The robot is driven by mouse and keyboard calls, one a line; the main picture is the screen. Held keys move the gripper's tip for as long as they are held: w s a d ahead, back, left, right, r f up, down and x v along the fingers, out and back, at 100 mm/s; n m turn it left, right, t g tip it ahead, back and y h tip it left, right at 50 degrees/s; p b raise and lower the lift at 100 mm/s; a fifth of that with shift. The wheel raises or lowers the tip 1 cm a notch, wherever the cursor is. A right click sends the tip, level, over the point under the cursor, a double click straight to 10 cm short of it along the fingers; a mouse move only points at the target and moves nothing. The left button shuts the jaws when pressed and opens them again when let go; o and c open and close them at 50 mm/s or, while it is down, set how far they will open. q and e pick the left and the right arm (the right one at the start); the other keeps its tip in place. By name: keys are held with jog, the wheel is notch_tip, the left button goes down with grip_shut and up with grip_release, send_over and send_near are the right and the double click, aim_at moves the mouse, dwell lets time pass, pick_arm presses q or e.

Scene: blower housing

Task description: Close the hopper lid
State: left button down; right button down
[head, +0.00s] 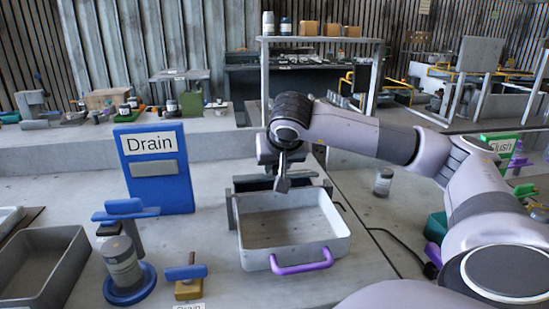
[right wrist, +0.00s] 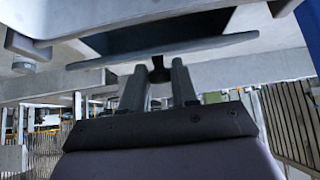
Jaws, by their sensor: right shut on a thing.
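My right gripper (head: 282,183) reaches down behind a light grey open-topped bin with a purple handle, which I take to be the hopper (head: 252,213). In the right wrist view my right gripper's fingers (right wrist: 160,72) are close together around a small dark tab. The tab is at the edge of a flat grey plate, which looks like the lid (right wrist: 215,48). A dark opening shows beyond the plate. In the head view the arm and gripper hide much of the lid, so its exact angle is unclear. The bin's top is open. My left gripper is not in view.
A blue "Drain" board (head: 154,190) stands left of the bin. A bottle on a blue base (head: 121,262), a blue-handled valve (head: 188,287) and a grey tray (head: 70,262) are at left front. A small jar (head: 383,182) and a dark cable lie right.

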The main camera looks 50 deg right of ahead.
jog(key=shift+s+a+f+b, duration=0.25)
jog(key=shift+s+f, duration=0.05)
jog(key=shift+f, duration=0.35)
jog(key=shift+s+a+f+b, duration=0.25)
jog(key=shift+s+f, duration=0.05)
jog(key=shift+f, duration=0.35)
jog(key=shift+s+a+f, duration=0.1)
jog(key=shift+f, duration=0.15)
jog(key=c, duration=0.9)
grip_release()
jog(key=shift+r, duration=0.15)
jog(key=shift+r, duration=0.1)
